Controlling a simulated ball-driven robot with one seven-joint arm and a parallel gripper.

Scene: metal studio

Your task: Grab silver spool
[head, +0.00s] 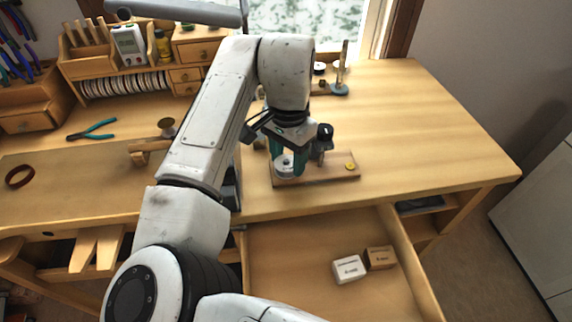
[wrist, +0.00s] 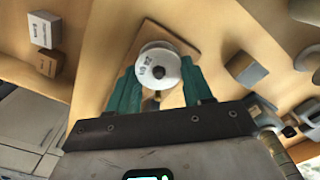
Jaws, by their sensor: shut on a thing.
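The silver spool (head: 283,168), pale with a dark centre, is at the left end of a small wooden board (head: 325,172) on the bench. In the wrist view the spool (wrist: 158,66) sits between the two green fingers, with dark marks on its face. My gripper (head: 287,158) points down over the board and is shut on the spool; its fingers also show in the wrist view (wrist: 161,84). The fingers hide part of the spool's sides. I cannot tell whether the spool still touches the board.
A small yellow piece (head: 350,166) is at the board's right end. An open drawer (head: 300,262) below holds a white box (head: 348,269) and a brown box (head: 380,257). A stand (head: 340,75) is at the back. The bench's right side (head: 430,130) is clear.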

